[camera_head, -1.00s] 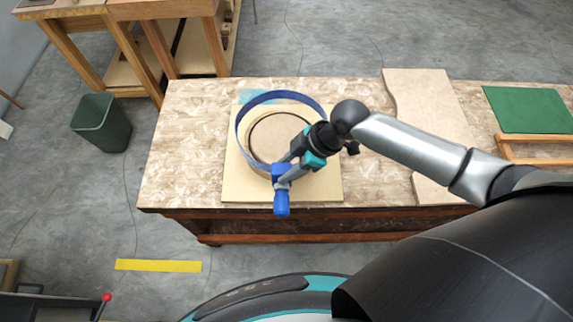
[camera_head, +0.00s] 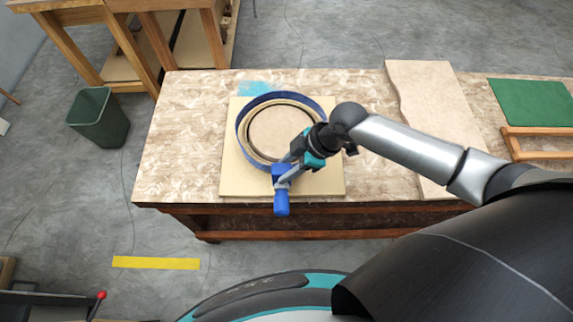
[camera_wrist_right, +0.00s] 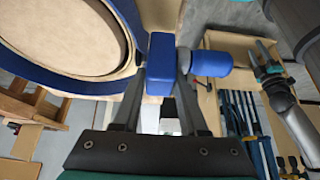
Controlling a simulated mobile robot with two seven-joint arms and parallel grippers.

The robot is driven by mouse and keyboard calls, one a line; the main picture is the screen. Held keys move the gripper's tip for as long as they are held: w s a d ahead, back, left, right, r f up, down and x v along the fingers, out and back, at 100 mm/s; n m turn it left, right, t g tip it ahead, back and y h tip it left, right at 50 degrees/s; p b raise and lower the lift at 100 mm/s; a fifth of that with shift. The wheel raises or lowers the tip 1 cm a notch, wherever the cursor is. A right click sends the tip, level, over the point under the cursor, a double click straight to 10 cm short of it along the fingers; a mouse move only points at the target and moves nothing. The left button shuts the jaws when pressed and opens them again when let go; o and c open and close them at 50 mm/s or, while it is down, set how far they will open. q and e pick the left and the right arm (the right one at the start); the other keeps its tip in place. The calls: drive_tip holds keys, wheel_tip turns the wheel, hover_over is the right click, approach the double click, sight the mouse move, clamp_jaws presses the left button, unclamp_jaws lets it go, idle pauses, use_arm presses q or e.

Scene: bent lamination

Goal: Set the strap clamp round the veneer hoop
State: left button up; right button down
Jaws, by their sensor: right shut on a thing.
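The strap clamp (camera_head: 242,136) is a blue band with a blue block and handle (camera_head: 281,200). In the head view its band lies around the tan veneer hoop (camera_head: 303,109), which rings a round wooden form on a pale board. The band's height against the hoop's rim is hard to judge. My right gripper (camera_head: 284,175) is shut on the clamp's block at the near side and hides that part. In the right wrist view the block (camera_wrist_right: 161,62) sits between the fingers, handle to the right. My left gripper (camera_wrist_right: 264,52) seems to show there, too small to judge.
The pale board (camera_head: 232,178) lies on the workbench (camera_head: 180,150). A wavy-edged panel (camera_head: 430,110) and a green mat (camera_head: 532,102) lie to the right. A green bin (camera_head: 98,120) stands on the floor at left. The bench top left of the board is clear.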

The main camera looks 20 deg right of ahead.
drive_tip(key=shift+f, duration=0.2)
idle(0.5)
drive_tip(key=shift+f+b, duration=1.35)
drive_tip(key=shift+f, duration=0.55)
drive_tip(key=shift+c, duration=1.8)
unclamp_jaws()
drive_tip(key=shift+s, duration=0.1)
drive_tip(key=v, duration=1.5)
drive_tip(key=shift+r+p, duration=0.2)
drive_tip(key=shift+p, duration=0.2)
